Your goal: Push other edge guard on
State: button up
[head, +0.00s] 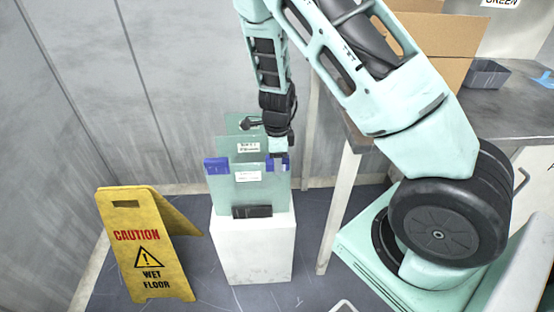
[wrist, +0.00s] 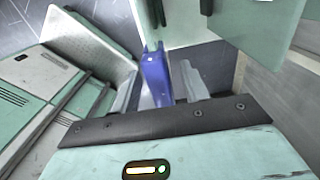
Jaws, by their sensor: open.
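Upright greenish glass plates stand on a white pedestal; the front plate (head: 245,190) carries a white label. One blue edge guard (head: 215,166) sits at its upper left corner. The other blue edge guard (head: 284,163) is at its upper right corner, partly hidden by my gripper (head: 278,152). In the wrist view that guard (wrist: 157,78) lies between the two grey fingers of my open gripper (wrist: 158,86), beside a pale plate edge. I cannot tell how fully the guard is seated.
The white pedestal (head: 252,250) has a dark block at the plate's foot. A yellow wet-floor sign (head: 148,245) stands to its left. A workbench (head: 500,125) with boxes and a grey bin (head: 487,74) is at right. Grey walls are close behind.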

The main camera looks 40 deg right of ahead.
notch_tip(320, 180, up, 17)
jog(key=p, duration=0.3)
jog(key=shift+r+p, duration=0.2)
jog(key=shift+p, duration=0.2)
dwell(0.4)
